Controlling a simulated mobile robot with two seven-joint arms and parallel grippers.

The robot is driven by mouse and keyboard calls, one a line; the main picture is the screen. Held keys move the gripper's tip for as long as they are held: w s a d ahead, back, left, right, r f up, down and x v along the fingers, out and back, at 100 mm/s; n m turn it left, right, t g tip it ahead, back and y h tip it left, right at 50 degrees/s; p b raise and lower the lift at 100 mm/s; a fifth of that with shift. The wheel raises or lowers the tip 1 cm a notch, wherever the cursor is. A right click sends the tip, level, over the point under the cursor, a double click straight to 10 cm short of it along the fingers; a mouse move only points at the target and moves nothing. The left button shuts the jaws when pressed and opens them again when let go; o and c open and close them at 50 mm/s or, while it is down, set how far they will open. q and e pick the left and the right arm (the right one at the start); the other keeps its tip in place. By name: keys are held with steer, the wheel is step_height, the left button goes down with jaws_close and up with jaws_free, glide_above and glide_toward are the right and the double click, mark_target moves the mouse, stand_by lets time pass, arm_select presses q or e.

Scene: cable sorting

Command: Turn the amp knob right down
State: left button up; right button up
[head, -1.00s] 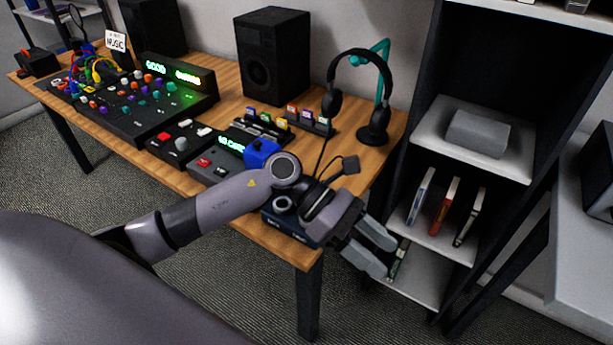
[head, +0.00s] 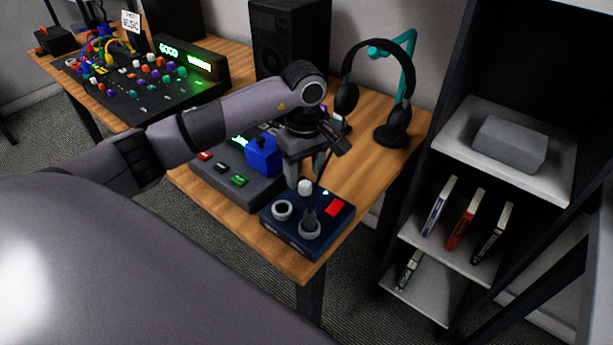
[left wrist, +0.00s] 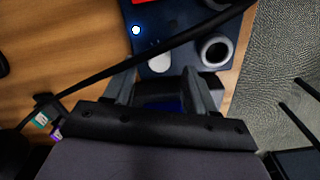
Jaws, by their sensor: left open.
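The amp is a dark blue box (head: 325,226) at the desk's front right corner in the head view. It has a pale upright knob (head: 305,188), a red switch, a small light and two ringed sockets. A black plug (head: 309,213) stands at the nearer socket. My left gripper (head: 305,168) is open, pointing down just behind and above the knob. In the left wrist view, the blue amp (left wrist: 185,22) lies ahead of the open fingers, with the pale knob (left wrist: 160,61) just beyond the gap between them. My right gripper is out of view.
A black cable (left wrist: 130,65) crosses the left wrist view in front of the fingers. A grey unit (head: 237,182) with a blue block (head: 262,157) stands left of the amp. Headphones (head: 393,125) hang on a teal stand behind. A shelf (head: 487,160) stands right.

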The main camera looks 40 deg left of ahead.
mark_target(305, 188)
arm_select(q)
steer(key=shift+f, duration=1.35)
jaws_close()
